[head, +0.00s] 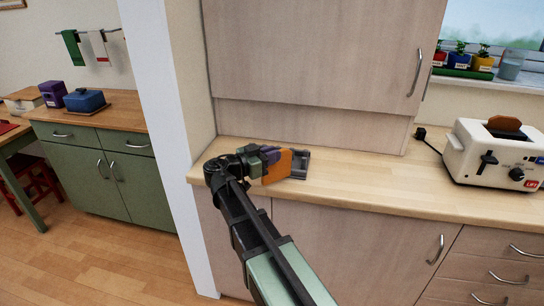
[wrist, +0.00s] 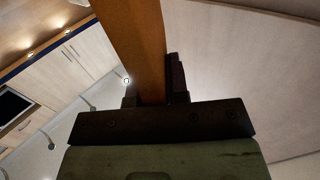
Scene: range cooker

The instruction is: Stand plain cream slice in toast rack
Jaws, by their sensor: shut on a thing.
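My gripper (head: 268,158) is above the left end of the worktop, shut on an orange-brown slice (head: 278,168). The slice stands on edge between the jaws. In the wrist view the slice (wrist: 136,40) extends away from my gripper (wrist: 152,92), with a dark finger on each side. A dark grey toast rack (head: 301,162) sits just right of and behind the slice, partly hidden by it. I cannot tell whether slice and rack touch. Another brown slice (head: 505,123) sticks up from the cream toaster (head: 493,155). No cream-coloured slice is clearly visible.
The worktop (head: 375,185) is clear between rack and toaster. A wall cupboard (head: 320,50) hangs above and behind the rack. A white wall edge (head: 165,120) stands left of the worktop. Potted plants (head: 460,58) stand on the windowsill.

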